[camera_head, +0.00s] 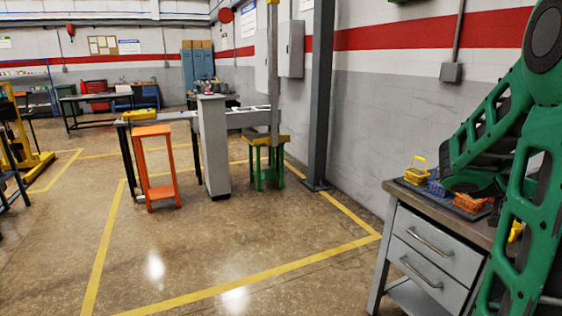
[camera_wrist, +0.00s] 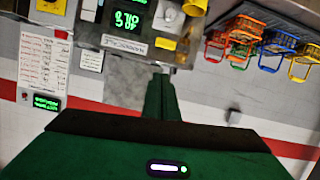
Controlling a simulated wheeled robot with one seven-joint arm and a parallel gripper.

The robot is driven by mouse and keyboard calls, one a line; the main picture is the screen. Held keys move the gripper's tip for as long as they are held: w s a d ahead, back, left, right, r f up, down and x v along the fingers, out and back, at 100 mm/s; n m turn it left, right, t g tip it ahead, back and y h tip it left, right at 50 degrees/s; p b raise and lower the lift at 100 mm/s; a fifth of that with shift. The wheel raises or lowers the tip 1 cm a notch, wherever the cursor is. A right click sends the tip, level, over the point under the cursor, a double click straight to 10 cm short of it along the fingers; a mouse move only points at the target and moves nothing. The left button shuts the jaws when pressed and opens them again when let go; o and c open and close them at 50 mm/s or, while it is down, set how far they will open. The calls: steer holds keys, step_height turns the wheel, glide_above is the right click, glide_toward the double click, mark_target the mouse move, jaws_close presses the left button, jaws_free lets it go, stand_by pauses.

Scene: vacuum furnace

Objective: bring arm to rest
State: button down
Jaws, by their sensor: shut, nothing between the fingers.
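My gripper (camera_wrist: 161,98) shows in the wrist view with its fingers together and nothing between them. It points toward a machine front with a green-lit display (camera_wrist: 128,20) and a yellow knob (camera_wrist: 194,7); the picture there is upside down. My green arm fills the right side of the head view, folded above a grey workbench (camera_head: 440,238). My fingertips cannot be made out in the head view.
Small wire baskets, yellow (camera_head: 416,172), blue (camera_head: 435,188) and orange (camera_head: 470,203), stand on the workbench close to my arm. An orange stool (camera_head: 155,165) and a green stool (camera_head: 268,160) stand farther off.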

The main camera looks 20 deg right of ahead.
steer(key=s+a+f+n+y, duration=0.1)
steer(key=s+a+f+y, duration=0.1)
steer(key=a+f+y, duration=0.45)
steer(key=s+a+f+n+y, duration=0.2)
steer(key=s+a, duration=0.1)
steer(key=a, duration=0.7)
steer(key=s+a+f+n+g+y, duration=0.1)
steer(key=s+a+f+n+y, duration=0.1)
steer(key=a, duration=0.8)
steer(key=s+a+f+n+y, duration=0.3)
steer(key=s+a+y, duration=0.1)
steer(key=a, duration=0.6)
steer(key=shift+s+a+n+g, duration=0.2)
steer(key=shift+s+n+g, duration=0.2)
steer(key=shift+s, duration=0.15)
steer(key=shift+d, duration=0.15)
